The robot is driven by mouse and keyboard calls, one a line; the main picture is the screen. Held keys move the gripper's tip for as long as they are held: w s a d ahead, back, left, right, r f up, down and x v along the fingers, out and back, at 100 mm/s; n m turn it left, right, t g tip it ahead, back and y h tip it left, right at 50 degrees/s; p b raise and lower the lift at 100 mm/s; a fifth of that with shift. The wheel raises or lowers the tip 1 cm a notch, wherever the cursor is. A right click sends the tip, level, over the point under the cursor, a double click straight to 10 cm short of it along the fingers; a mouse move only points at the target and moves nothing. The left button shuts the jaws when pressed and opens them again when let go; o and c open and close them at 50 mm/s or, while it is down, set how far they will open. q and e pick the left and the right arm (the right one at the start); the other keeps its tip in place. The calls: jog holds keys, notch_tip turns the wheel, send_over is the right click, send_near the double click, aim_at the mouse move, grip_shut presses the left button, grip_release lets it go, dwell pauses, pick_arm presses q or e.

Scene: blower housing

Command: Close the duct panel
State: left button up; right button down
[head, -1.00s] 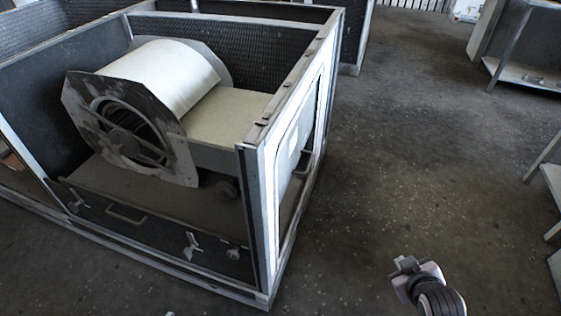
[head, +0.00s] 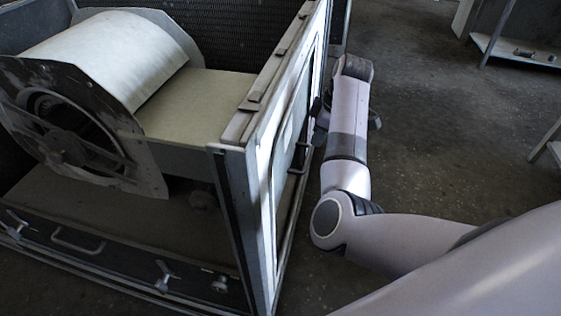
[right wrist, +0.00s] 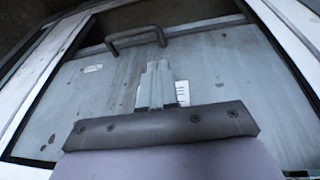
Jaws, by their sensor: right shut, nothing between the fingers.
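The duct panel appears to be the grey panel (right wrist: 100,90) in the housing's right side, which fills much of the right wrist view. It has a dark bar handle (right wrist: 135,38) along its upper edge and a small pale label. A dark gap shows between its upper edge and the frame. In the head view the panel (head: 283,165) shows very obliquely. My right gripper (head: 318,108) is beside that side, mostly hidden by its own arm. In the right wrist view its fingers (right wrist: 160,72) are shut and empty, over the panel below the handle; contact is unclear. My left gripper is out of view.
The open-topped blower housing (head: 262,95) holds a blower with a pale curved drum (head: 110,50). Its front has a low dark panel (head: 110,268) with a handle and latches. Floor (head: 430,130) is clear to the right, up to metal shelving (head: 510,48).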

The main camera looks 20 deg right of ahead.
jog(key=w+a, duration=0.1)
jog(key=a, duration=0.1)
jog(key=b, duration=0.2)
send_near(295, 171)
jog(key=shift+n+y, duration=0.3)
jog(key=shift+n, duration=0.1)
jog(key=b+x, duration=0.3)
jog(key=x, duration=0.2)
jog(key=shift+w+f, duration=0.1)
jog(key=shift+f, duration=0.15)
jog(key=shift+w+d+f, duration=0.1)
jog(key=shift+f, duration=0.3)
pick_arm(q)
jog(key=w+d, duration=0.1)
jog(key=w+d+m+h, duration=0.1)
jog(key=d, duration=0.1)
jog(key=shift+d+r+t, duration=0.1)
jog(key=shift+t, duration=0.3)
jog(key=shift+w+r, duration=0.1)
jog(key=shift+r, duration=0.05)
pick_arm(e)
jog(key=shift+f, duration=0.1)
